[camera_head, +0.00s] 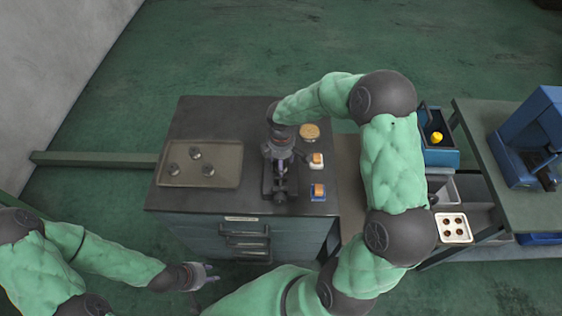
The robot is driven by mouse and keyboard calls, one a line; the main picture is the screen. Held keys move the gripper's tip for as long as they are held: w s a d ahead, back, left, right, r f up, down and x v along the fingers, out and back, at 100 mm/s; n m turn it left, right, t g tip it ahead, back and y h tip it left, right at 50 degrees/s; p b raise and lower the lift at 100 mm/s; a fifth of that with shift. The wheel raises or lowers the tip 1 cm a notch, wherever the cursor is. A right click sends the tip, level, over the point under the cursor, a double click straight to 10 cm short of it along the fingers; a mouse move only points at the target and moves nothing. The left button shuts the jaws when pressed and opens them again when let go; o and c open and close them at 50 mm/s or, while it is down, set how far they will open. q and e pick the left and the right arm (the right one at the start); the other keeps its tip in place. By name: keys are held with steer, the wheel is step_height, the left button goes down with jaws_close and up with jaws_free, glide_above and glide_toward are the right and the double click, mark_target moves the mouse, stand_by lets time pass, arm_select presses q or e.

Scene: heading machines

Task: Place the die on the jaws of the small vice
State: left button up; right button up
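The small vice (281,190) stands near the front edge of the dark workbench top, right of its middle. My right gripper (279,158) points down directly over the back part of the vice. Its fingers are dark against the vice, so I cannot tell whether they are open or hold a die. Three small round metal pieces, which look like dies (208,170), lie on a brown tray (229,179) left of the vice. My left gripper (207,278) is in front of the bench, low and left, apart from everything. Its fingers look spread and empty.
Right of the vice stand two small boxes with orange tops (318,191) and a round tan-lidded container (310,131). A blue bin (440,157) with a yellow item, a white tray (453,228) and a blue machine (530,135) are farther right. Bench drawers (243,240) face the front.

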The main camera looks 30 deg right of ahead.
step_height(320, 180, up, 12)
steer(key=p, duration=0.1)
stand_by(0.4)
steer(key=shift+a, duration=0.1)
steer(key=shift+c, duration=0.2)
stand_by(1.7)
